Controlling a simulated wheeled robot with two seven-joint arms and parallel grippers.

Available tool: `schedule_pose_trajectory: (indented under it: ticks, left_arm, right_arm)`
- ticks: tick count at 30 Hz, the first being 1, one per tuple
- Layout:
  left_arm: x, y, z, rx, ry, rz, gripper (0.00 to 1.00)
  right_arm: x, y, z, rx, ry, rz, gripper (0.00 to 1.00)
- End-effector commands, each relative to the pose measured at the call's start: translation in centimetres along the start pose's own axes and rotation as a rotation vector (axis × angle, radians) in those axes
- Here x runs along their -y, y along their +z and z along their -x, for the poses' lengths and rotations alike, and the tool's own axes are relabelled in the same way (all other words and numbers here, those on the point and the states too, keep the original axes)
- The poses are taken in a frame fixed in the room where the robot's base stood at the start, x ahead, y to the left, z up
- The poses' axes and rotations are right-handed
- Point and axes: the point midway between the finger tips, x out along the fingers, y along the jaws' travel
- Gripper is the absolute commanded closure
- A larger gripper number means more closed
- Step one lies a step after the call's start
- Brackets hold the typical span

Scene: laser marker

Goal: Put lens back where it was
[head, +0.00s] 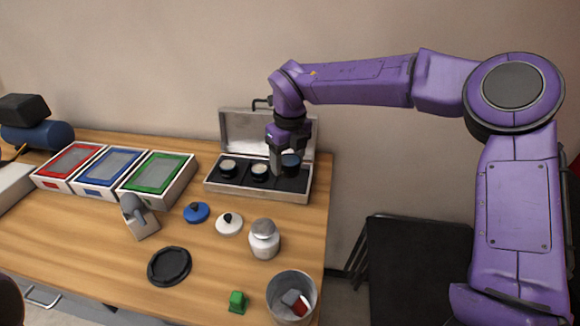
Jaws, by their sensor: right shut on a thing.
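An open metal case (210,189) with a dark insert stands at the back right of the table, its lid (236,123) raised behind it. Two lenses, one on the left (228,168) and one in the middle (259,172), sit in the insert. My right gripper (283,168) points down over the right part of the case and is shut on a dark lens (291,164). The fingers partly hide this lens, and I cannot tell whether it touches the insert. My left gripper is not in view.
Red (70,160), blue (107,167) and green (158,174) framed boxes stand left of the case. In front are a blue lid (196,212), a white lid (228,223), a jar (264,240), a black disc (169,266) and a metal bin (279,313).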

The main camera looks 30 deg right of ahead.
Motion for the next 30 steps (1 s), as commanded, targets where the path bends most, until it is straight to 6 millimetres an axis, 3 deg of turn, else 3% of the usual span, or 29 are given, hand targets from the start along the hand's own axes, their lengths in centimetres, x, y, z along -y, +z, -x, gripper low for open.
schedule_pose_trajectory:
  ticks: [1,6,16,26,27,30]
  left_arm:
    - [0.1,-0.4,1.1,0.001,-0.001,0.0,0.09]
    - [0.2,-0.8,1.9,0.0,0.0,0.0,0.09]
    - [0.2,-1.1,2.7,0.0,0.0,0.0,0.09]
    - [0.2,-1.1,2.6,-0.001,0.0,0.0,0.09]
    - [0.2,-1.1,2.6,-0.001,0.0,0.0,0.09]
    - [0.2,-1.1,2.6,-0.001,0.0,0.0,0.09]
  right_arm:
    - [1.3,1.3,-0.4,-0.007,-0.003,-0.005,0.75]
    - [3.7,3.5,-5.0,-0.015,-0.002,0.0,0.75]
    - [5.2,4.4,-9.8,-0.016,-0.002,0.002,0.75]
    - [5.2,4.3,-10.8,-0.014,0.0,0.0,0.75]
    - [5.2,4.3,-10.8,-0.014,0.0,0.0,0.3]
    - [5.2,4.3,-10.7,-0.014,0.0,0.0,0.3]
